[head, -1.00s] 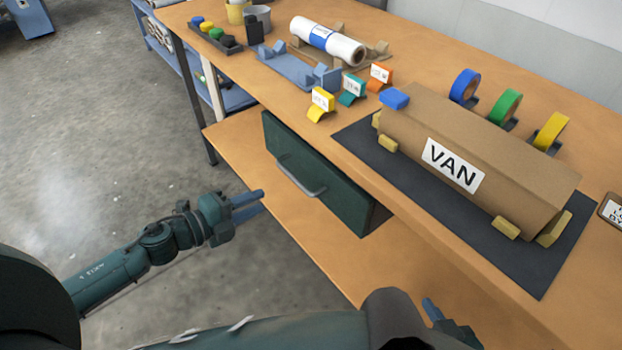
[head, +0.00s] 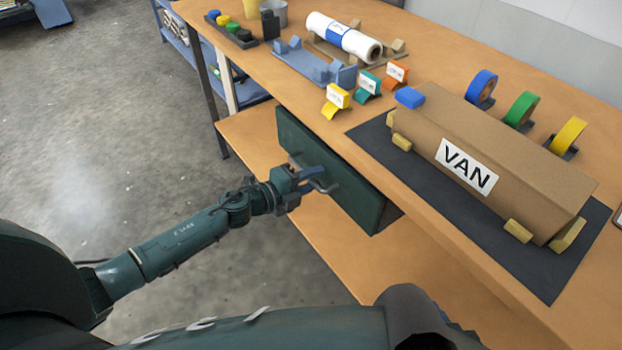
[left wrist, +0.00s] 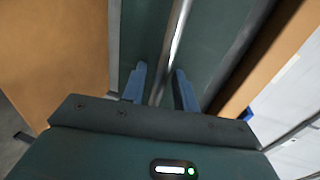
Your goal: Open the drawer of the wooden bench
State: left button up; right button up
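The dark green drawer (head: 345,190) sits under the top of the wooden bench (head: 480,243); it looks shut or nearly so. Its grey bar handle (head: 329,188) is partly hidden by my left gripper (head: 312,176). In the left wrist view the handle (left wrist: 177,45) runs between the two blue fingers of my left gripper (left wrist: 160,88), which stand apart on either side of it. The fingers are open around the bar, with a gap visible on at least one side. My right gripper is not in the head view now.
A brown VAN box (head: 520,165) lies on a dark mat (head: 375,143) on the bench top. Tape rolls, small label stands and a white roll (head: 343,36) stand behind and beside it. A lower shelf (head: 330,252) runs beneath the drawer. The floor at left is clear.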

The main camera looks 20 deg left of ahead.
pick_arm(q)
grip_shut()
jog(key=shift+s, duration=0.1)
dwell(0.5)
